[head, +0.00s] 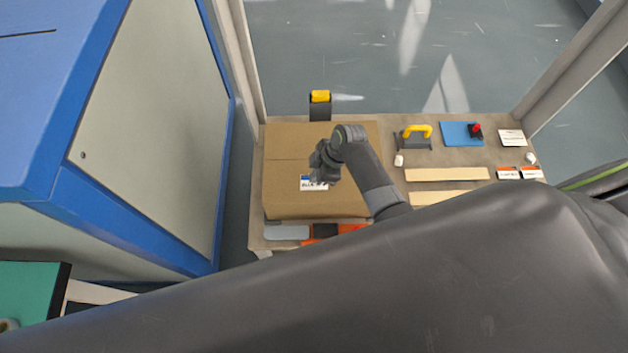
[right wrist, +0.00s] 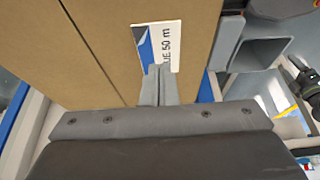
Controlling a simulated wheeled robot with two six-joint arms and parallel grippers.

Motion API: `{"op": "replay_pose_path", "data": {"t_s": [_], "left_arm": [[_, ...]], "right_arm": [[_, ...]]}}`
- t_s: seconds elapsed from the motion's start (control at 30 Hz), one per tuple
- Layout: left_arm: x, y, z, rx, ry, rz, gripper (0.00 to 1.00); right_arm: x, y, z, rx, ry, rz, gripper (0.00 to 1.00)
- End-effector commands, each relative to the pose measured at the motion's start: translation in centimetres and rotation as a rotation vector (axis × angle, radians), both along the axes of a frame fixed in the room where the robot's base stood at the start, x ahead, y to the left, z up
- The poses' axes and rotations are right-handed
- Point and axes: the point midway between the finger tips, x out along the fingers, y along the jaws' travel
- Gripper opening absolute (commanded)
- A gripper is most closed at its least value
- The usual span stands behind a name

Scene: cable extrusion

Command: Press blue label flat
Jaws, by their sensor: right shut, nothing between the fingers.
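The blue label (head: 308,185), white with a blue part and dark print, lies on the top of a brown cardboard box (head: 290,150) on the table. My right gripper (head: 318,180) is over the label and covers part of it in the head view. In the right wrist view the label (right wrist: 160,46) shows text ending in "UE 50 m". The shut, empty fingertips of my right gripper (right wrist: 158,72) are at its lower edge. I cannot tell whether they touch it or whether the label lies fully flat. My left gripper is not in view.
A black and yellow tool (head: 320,100) stands at the box's far edge. Right of the box are a yellow-handled tool (head: 416,134), a blue mat (head: 455,134) with a red-topped item, and pale strips (head: 446,174). Grey and orange pieces (head: 286,232) lie at the near edge.

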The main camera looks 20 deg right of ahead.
Motion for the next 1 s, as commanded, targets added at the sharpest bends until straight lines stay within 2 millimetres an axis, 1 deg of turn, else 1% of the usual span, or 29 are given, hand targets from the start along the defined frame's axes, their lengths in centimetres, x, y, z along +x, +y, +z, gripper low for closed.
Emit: {"op": "replay_pose_path", "data": {"t_s": [0.33, 0.9, 1.0], "left_arm": [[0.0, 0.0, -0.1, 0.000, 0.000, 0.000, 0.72], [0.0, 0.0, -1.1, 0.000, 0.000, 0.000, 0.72], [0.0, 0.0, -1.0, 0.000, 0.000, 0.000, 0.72]], "right_arm": [[0.0, 0.0, -0.1, 0.000, 0.000, 0.000, 0.00], [0.0, 0.0, -1.6, 0.000, 0.001, 0.000, 0.00], [0.0, 0.0, -1.4, 0.000, 0.000, 0.000, 0.00]]}}
